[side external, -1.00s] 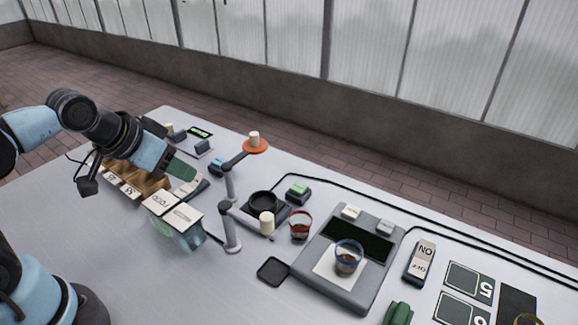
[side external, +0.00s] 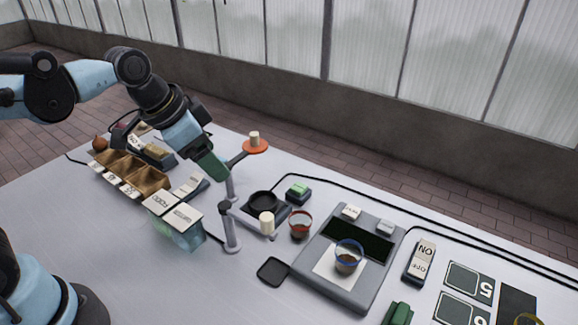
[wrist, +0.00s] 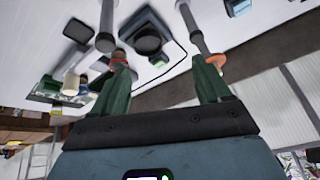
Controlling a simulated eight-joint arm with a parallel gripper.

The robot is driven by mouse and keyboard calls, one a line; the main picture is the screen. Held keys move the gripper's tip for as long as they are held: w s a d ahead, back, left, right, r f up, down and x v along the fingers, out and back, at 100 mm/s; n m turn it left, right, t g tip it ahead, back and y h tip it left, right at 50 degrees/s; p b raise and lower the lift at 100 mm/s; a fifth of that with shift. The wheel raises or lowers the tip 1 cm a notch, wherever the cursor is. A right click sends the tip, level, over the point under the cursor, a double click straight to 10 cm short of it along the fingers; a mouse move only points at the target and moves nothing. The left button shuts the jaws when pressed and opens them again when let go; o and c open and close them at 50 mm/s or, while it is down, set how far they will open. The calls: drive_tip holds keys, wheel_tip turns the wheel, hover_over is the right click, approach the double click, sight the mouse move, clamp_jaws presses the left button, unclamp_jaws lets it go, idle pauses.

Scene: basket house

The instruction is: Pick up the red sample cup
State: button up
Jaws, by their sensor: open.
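The red sample cup (side external: 300,226) is a small clear cup with a red rim and dark contents. It stands on the table left of the grey scale in the side view. A red-rimmed shape, probably this cup, shows partly hidden behind a fingertip in the wrist view (wrist: 118,56). My gripper (side external: 217,172) has green fingers and is up and left of the cup, apart from it, near the orange disc. In the wrist view its fingers (wrist: 162,70) are spread, with nothing held between them.
A blue-rimmed cup (side external: 346,262) sits on the scale (side external: 325,287). Wooden bins (side external: 150,180) are left.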

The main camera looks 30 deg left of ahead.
drive_tip(key=w+d+m+g+h, duration=0.1)
drive_tip(key=w+d+m+g, duration=0.1)
drive_tip(key=w+d+m, duration=0.3)
drive_tip(key=m+g, duration=0.2)
drive_tip(key=m, duration=0.3)
hover_over(300, 223)
drive_tip(key=s, duration=0.1)
drive_tip(key=shift+h, duration=0.3)
drive_tip(key=f, duration=0.9)
drive_tip(key=shift+s+a+f, duration=0.1)
drive_tip(key=shift+a+f, duration=0.15)
drive_tip(key=shift+a, duration=0.05)
drive_tip(key=shift+s+x, duration=0.2)
drive_tip(key=shift+x, duration=1.2)
drive_tip(key=shift+s+x, duration=0.2)
drive_tip(key=shift+x, duration=1.25)
drive_tip(key=c, duration=1)
drive_tip(key=shift+c, duration=0.3)
drive_tip(key=shift+r, duration=0.1)
